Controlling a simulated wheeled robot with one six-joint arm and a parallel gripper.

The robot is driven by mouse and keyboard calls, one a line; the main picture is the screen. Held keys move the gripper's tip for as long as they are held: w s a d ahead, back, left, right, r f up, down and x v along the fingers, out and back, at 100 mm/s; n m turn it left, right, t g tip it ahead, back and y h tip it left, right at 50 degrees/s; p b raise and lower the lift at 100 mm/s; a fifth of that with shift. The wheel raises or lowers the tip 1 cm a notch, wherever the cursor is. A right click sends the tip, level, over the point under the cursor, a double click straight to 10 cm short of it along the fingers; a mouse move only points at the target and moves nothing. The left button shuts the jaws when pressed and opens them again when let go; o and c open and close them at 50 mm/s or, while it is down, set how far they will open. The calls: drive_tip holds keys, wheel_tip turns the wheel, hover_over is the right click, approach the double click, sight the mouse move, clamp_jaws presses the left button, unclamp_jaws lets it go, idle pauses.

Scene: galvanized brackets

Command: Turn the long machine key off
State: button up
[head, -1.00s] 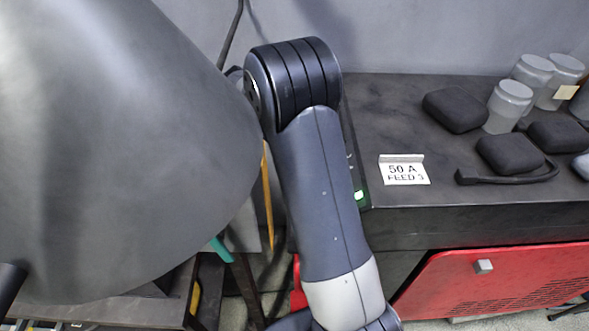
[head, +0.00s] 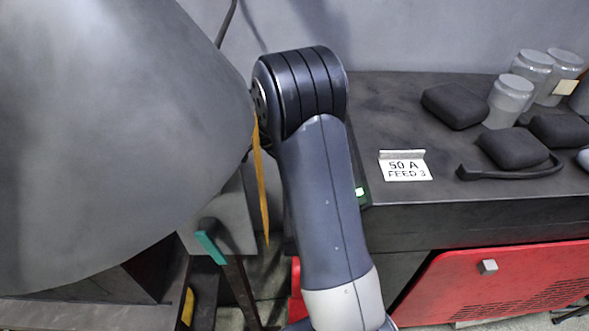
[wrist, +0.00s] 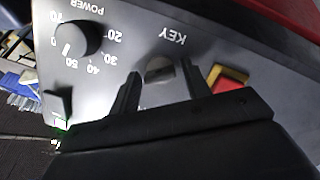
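In the wrist view, a grey panel carries the word KEY, seen upside down. Below that word sits the grey key (wrist: 159,70) in its switch, partly hidden behind my gripper's body. My gripper (wrist: 159,72) is open, with one dark finger on each side of the key. I cannot tell whether either finger touches it, nor which way the key is turned. The head view shows neither the key nor my gripper; my own arm fills its left and middle.
On the panel, a black POWER dial (wrist: 77,38) lies left of the key and a red button with a yellow surround (wrist: 229,79) right of it. The head view shows a dark bench with a 50 A FEED 3 card (head: 405,168), black cases (head: 453,106) and jars (head: 509,101).

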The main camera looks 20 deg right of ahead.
drive_tip(key=c, duration=0.7)
drive_tip(key=shift+n, duration=0.3)
drive_tip(key=n, duration=0.4)
drive_tip(key=shift+w+g, duration=0.1)
drive_tip(key=shift+g, duration=0.3)
drive_tip(key=n+h+p, duration=0.1)
drive_tip(key=n, duration=0.5)
drive_tip(key=shift+a+g, duration=0.1)
drive_tip(key=shift+g, duration=0.3)
drive_tip(key=o, duration=1)
drive_tip(key=shift+c, duration=0.2)
